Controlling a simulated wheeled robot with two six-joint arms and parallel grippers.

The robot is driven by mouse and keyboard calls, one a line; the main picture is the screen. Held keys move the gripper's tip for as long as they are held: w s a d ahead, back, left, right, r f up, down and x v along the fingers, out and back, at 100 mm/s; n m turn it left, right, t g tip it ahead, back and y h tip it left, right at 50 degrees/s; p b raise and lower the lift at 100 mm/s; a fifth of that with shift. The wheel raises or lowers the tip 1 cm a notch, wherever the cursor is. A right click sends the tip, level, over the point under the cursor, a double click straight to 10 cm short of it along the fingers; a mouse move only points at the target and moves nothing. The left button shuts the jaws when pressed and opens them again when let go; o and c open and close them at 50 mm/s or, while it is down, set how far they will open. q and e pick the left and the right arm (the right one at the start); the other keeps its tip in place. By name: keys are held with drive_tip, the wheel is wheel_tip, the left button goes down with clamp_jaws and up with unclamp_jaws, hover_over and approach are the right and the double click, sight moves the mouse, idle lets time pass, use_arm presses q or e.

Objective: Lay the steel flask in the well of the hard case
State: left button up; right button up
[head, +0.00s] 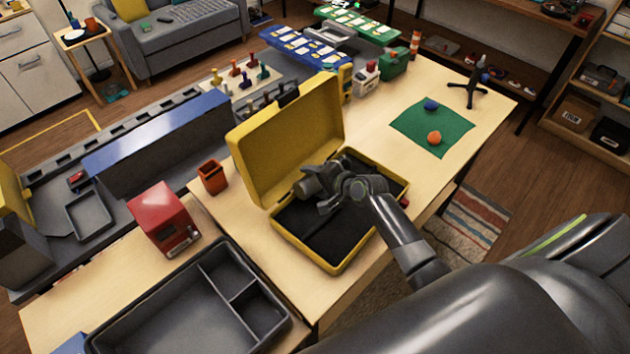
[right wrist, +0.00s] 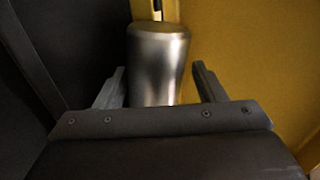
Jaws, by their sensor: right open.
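The yellow hard case (head: 283,256) stands open on the table with its lid raised and black foam inside. The steel flask (right wrist: 158,65) is a brushed metal cylinder in the right wrist view, with black foam on its left and yellow case wall on its right. In the head view the flask (head: 306,187) shows only in part by the hinge side, beside my gripper. My right gripper (head: 324,197) is open over the case; its fingers stand either side of the flask, with small gaps. I cannot tell how deep the flask sits in the well. My left gripper is not in view.
A grey divided tray (head: 190,310), a red box (head: 163,218) and an orange cup (head: 212,178) stand left of the case. A green mat (head: 420,142) with a blue and an orange object lies to the right. The raised lid (head: 285,145) walls off the far side.

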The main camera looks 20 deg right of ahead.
drive_tip(key=shift+s+d+f, duration=0.1)
drive_tip(key=shift+s+f, duration=0.35)
drive_tip(key=shift+f, duration=0.1)
drive_tip(key=shift+s+d+r, duration=0.2)
drive_tip(key=shift+s+r, duration=0.15)
drive_tip(key=shift+s, duration=0.1)
drive_tip(key=r+b+v, duration=0.1)
drive_tip(key=v, duration=1.5)
drive_tip(key=shift+w, duration=0.4)
drive_tip(key=shift+a+r, duration=0.1)
drive_tip(key=shift+a, duration=0.05)
